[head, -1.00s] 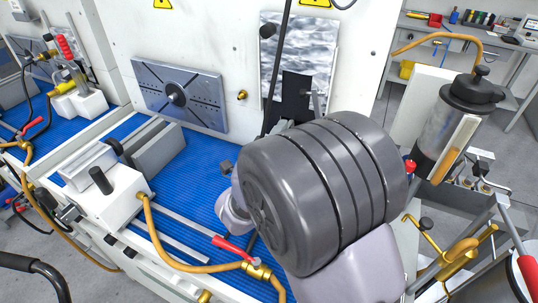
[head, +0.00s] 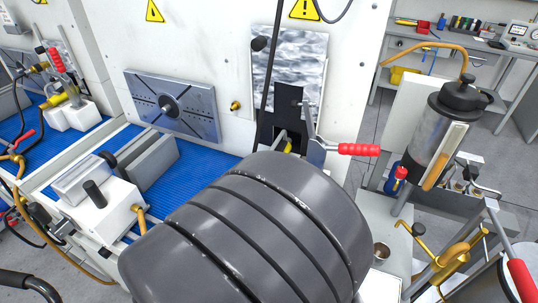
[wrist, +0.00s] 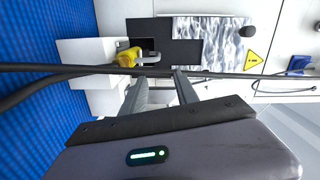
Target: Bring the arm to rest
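My gripper (wrist: 160,80) shows in the wrist view with its two fingers spread apart. I see nothing held between them. A dark cable crosses the view at the fingertips; I cannot tell if they touch it. A yellow fitting (wrist: 128,57) on a white block (wrist: 85,60) lies just beyond the fingers, beside a black plate (wrist: 180,53). In the head view my large grey arm link fills the lower middle and hides my gripper.
A red-handled clamp (head: 358,149) stands by the black bracket (head: 290,100), just beyond my arm. A slotted grey plate (head: 175,105) is on the white wall. A clear cylinder (head: 437,130) stands at right. Blue matting (head: 190,165) is partly bare, left of my arm.

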